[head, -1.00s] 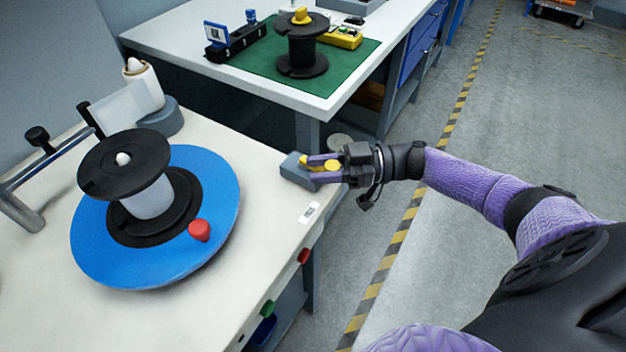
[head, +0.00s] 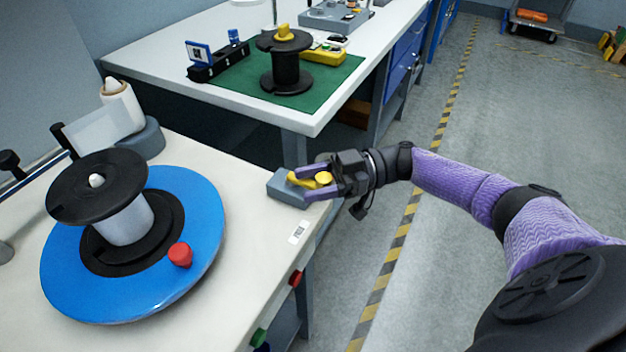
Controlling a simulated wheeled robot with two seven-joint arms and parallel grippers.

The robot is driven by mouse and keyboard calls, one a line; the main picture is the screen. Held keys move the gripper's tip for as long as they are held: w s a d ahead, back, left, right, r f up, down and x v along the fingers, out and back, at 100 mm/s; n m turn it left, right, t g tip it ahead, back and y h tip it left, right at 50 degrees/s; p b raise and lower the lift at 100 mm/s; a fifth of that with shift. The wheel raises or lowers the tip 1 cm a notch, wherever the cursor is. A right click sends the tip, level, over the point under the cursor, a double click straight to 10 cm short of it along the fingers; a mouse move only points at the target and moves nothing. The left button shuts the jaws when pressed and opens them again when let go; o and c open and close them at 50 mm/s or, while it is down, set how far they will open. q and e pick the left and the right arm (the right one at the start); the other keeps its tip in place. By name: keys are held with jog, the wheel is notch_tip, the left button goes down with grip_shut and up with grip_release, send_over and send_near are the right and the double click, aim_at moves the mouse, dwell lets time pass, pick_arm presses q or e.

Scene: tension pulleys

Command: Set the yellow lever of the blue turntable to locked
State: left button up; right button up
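The blue turntable (head: 205,210) lies on the white workbench at the left, with a black-and-white spool (head: 123,220) and a red knob (head: 180,254) on it. The yellow lever (head: 301,180), with a round knob at its near end, sits on a grey block (head: 284,193) at the bench's right edge. My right gripper (head: 303,182) is at the lever, its two purple fingers spread on either side of it. Gaps show between fingers and lever, so it looks open. The lock marking cannot be read. My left gripper is out of view.
A green button (head: 259,337) and a red button (head: 296,278) are on the bench front. A second bench holds a green mat (head: 338,77) with a black spool (head: 285,68). A white roll (head: 121,107) stands behind the turntable.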

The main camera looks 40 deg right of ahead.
jog(key=shift+o, duration=0.4)
jog(key=shift+d, duration=0.15)
jog(key=b+v, duration=0.2)
jog(key=v, duration=0.7)
jog(key=shift+d, duration=0.3)
jog(key=shift+s+r, duration=0.1)
